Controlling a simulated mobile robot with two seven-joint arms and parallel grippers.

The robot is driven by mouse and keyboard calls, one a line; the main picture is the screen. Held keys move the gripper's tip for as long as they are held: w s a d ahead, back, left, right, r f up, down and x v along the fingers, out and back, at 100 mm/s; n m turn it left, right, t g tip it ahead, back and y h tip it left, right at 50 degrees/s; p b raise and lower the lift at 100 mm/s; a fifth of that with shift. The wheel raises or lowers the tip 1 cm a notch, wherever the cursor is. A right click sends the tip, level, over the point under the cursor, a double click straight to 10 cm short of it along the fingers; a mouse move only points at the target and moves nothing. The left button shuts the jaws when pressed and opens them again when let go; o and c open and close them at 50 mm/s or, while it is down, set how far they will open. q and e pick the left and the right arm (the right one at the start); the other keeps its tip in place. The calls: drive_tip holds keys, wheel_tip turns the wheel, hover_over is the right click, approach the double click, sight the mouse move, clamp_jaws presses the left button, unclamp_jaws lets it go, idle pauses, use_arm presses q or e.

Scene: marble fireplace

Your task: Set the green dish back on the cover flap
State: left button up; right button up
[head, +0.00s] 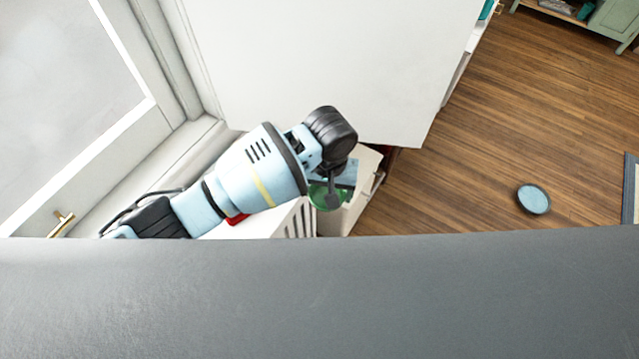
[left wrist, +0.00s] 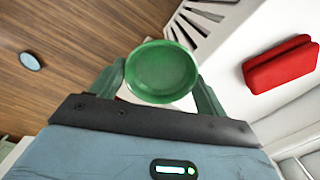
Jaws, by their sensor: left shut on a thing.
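The green dish (left wrist: 162,72) is round and shallow, and sits between the two fingers of my left gripper (left wrist: 160,82) in the left wrist view. The gripper is shut on it. In the head view the green dish (head: 322,199) shows partly under my left gripper (head: 334,192), above or beside a pale box-like piece by the white slatted unit. I cannot tell for sure which surface is the cover flap, or whether the dish touches anything below. My right gripper is not in view.
A red object (left wrist: 280,63) lies on a white surface beside the white slats (left wrist: 225,28). A round blue-topped thing (head: 533,199) is on the wooden floor. A large white panel (head: 320,60) stands behind my arm.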

use_arm(q)
drive_tip(key=w+a+r+n, duration=0.1)
drive_tip(key=a+r, duration=0.8)
drive_tip(key=a, duration=0.5)
drive_tip(key=s+a+r+n, duration=0.1)
drive_tip(key=s+a+r, duration=0.5)
drive_tip(key=a, duration=0.4)
drive_tip(key=shift+s+r, duration=0.25)
drive_tip(key=shift+r, duration=0.25)
drive_tip(key=shift+a, duration=0.15)
